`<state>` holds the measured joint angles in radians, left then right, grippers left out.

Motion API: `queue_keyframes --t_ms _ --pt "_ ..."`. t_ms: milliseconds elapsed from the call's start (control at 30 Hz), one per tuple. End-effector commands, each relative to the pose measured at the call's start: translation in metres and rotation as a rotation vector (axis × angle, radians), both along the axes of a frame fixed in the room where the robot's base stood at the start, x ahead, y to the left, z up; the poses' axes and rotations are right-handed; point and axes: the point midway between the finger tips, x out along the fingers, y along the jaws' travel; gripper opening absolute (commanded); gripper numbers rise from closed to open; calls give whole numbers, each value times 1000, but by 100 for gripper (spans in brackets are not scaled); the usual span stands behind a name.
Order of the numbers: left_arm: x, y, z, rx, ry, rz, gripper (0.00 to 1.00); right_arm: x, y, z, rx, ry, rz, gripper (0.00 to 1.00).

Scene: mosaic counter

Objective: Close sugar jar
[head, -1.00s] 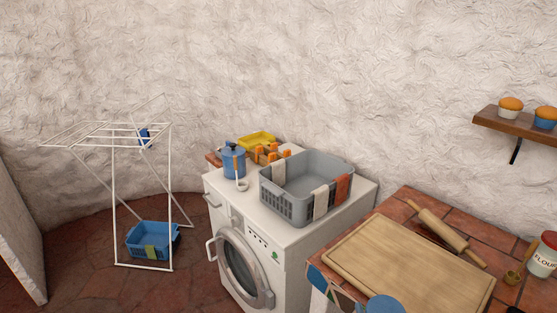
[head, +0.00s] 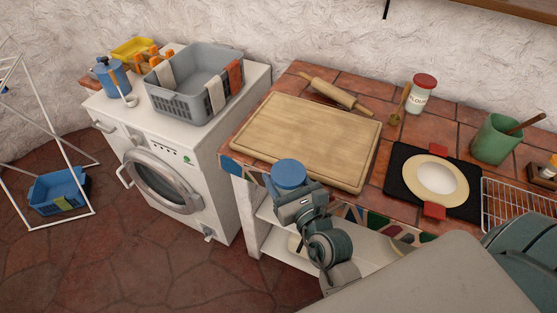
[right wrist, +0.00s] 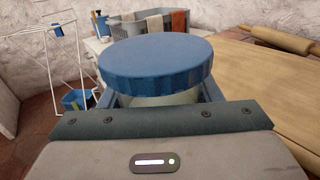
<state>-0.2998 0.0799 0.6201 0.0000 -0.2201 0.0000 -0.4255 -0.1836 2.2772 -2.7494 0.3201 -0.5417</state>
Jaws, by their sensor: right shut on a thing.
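My right gripper (head: 290,193) is shut on a jar with a round blue lid (head: 289,173). In the right wrist view the wide blue lid (right wrist: 156,62) with its ribbed rim sits over a pale jar body (right wrist: 160,99), which is between the fingers and mostly hidden. The lid looks level, but I cannot tell whether it is screwed tight. No label on this jar is visible. The gripper holds it at the front edge of the tiled counter, near the cutting board. My left gripper is not in view.
The counter (head: 352,86) carries a wooden board (head: 308,138), a rolling pin (head: 335,93), a red-lidded flour jar (head: 420,98), a plate (head: 436,178) on a dark mat, a green pot (head: 494,140) and a wire rack (head: 520,198). A washing machine (head: 165,150) stands left.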

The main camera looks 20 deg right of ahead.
Motion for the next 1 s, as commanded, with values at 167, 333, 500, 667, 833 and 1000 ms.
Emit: queue_keyframes --t_ms 167,333,500,667,833,1000 --pt "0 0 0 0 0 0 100 11 18 8 1 -7 111 11" --pt "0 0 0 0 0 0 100 27 50 20 -3 -13 301 11" --pt "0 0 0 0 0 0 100 47 86 32 -3 -12 518 11" --pt "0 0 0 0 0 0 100 63 116 42 -1 -11 699 11" --pt "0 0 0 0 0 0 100 78 145 51 0 -10 870 11" --pt "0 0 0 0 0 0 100 87 164 56 1 -8 989 11"
